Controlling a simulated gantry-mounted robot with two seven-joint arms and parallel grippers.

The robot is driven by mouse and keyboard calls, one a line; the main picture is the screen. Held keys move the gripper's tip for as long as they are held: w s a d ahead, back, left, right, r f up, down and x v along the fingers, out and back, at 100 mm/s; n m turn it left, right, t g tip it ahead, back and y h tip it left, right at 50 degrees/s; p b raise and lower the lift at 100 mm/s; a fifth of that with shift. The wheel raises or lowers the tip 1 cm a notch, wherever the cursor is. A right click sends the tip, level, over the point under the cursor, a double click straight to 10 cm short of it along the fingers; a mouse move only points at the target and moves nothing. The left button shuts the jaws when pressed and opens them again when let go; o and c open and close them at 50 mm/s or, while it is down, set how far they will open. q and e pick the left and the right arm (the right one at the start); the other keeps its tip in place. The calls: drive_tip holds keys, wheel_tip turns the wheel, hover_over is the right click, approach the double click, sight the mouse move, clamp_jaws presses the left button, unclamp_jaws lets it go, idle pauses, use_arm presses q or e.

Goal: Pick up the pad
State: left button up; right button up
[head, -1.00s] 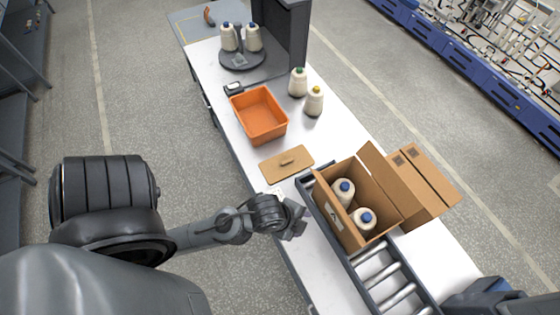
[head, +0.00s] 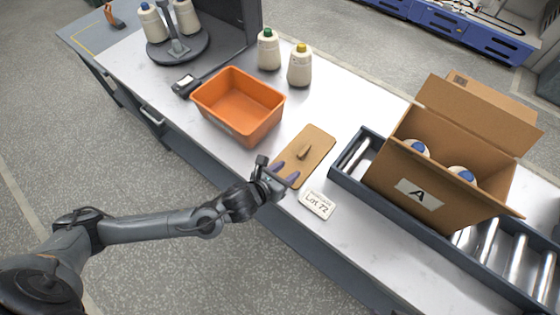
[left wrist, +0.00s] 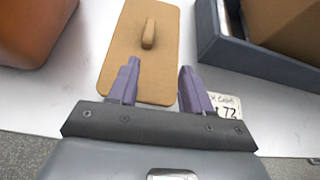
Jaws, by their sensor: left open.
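The pad (head: 315,150), a flat tan board with a small raised grip (head: 304,152) in its middle, lies on the white table between the orange bin and the roller conveyor. It also shows in the left wrist view (left wrist: 122,50), ahead of my fingers. My left gripper (head: 287,171) is open and empty at the near edge of the pad. In the left wrist view its purple fingers (left wrist: 158,68) point toward the pad, the left finger overlapping the near part and the grip lying farther ahead. Whether they touch the pad I cannot tell. My right gripper is out of view.
A "Lot 72" card (head: 317,204) lies just right of my left gripper. An orange bin (head: 211,116) stands left of the pad. A cardboard box (head: 440,198) with blue-topped bobbins sits on the conveyor (head: 345,178). Two bobbins (head: 299,68) stand behind the bin.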

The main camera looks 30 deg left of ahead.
sight(308, 145)
use_arm(q)
drive_tip(key=w+b, duration=0.2)
drive_tip(key=w+a+f+t+b, duration=0.1)
drive_tip(key=shift+w+f+m, duration=0.1)
drive_tip(key=shift+m, duration=0.2)
drive_tip(key=shift+w, duration=0.4)
drive_tip(key=x, duration=0.4)
drive_tip(key=shift+w+b, duration=0.4)
drive_tip(key=shift+w, duration=0.05)
drive_tip(key=shift+w+f, duration=0.15)
drive_tip(key=shift+w, duration=0.45)
drive_tip(key=shift+b+x, duration=0.35)
drive_tip(key=shift+x, duration=1.75)
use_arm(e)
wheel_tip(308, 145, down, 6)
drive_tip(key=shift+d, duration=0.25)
use_arm(q)
drive_tip(key=shift+c, duration=0.3)
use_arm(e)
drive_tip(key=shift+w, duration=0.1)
use_arm(q)
clamp_jaws()
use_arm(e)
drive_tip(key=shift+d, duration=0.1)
